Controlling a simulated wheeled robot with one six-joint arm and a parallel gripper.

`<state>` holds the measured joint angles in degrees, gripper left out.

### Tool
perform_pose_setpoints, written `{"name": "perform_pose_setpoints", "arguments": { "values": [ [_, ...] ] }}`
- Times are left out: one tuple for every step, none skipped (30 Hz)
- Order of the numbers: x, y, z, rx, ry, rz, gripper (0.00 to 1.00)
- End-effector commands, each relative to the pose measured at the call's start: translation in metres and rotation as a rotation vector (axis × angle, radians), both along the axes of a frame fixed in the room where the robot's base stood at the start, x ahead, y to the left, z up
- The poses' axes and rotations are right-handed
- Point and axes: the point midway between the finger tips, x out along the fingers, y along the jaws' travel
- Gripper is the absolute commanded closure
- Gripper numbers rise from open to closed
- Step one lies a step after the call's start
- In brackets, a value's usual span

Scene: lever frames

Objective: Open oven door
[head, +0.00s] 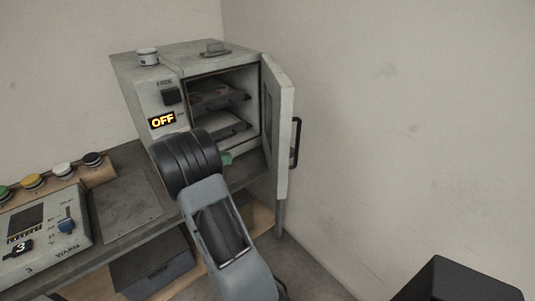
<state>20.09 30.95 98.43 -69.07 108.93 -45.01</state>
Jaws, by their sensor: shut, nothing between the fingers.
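The grey oven (150,88) stands on the bench against the back wall, with a yellow "OFF" display on its front panel. Its door (283,125) is swung wide open to the right, with a black handle (296,143) on its outer face. Inside the oven, shelves with trays (215,95) show. My arm reaches up in front of the oven's lower front. Only a small teal part of my gripper (227,158) shows past my dark wrist, near the lower oven opening. The gripper is shut and empty, apart from the door handle; its fingers are mostly hidden.
A control box (45,240) with a blue slider and a row of coloured buttons (62,169) sit on the bench at left. A flat metal plate (128,207) lies before the oven. A dark bin (153,265) is below. A black box (460,280) stands at lower right.

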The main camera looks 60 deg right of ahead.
Motion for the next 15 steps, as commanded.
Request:
{"name": "perform_pose_setpoints", "arguments": {
  "values": [
    [0.0,-0.005,-0.001,-0.008,0.027,-0.006,1.0],
    [0.0,-0.007,-0.001,-0.012,0.038,-0.008,1.0],
    [-0.001,-0.01,-0.001,-0.017,0.049,-0.011,1.0],
    [-0.003,-0.012,-0.001,-0.019,0.054,-0.012,1.0],
    [-0.006,-0.015,-0.001,-0.02,0.058,-0.013,1.0],
    [-0.01,-0.019,0.0,-0.021,0.06,-0.013,1.0],
    [-0.013,-0.021,0.0,-0.02,0.061,-0.014,1.0],
    [-0.017,-0.025,0.0,-0.02,0.061,-0.015,1.0],
    [-0.023,-0.03,0.0,-0.021,0.06,-0.015,1.0],
    [-0.027,-0.033,0.001,-0.02,0.059,-0.014,1.0],
    [-0.032,-0.037,0.001,-0.021,0.06,-0.015,1.0],
    [-0.038,-0.042,0.0,-0.02,0.059,-0.015,1.0],
    [-0.042,-0.046,0.0,-0.02,0.058,-0.015,1.0],
    [-0.046,-0.05,0.001,-0.021,0.059,-0.015,1.0],
    [-0.052,-0.055,0.0,-0.02,0.058,-0.014,1.0]
  ]
}}
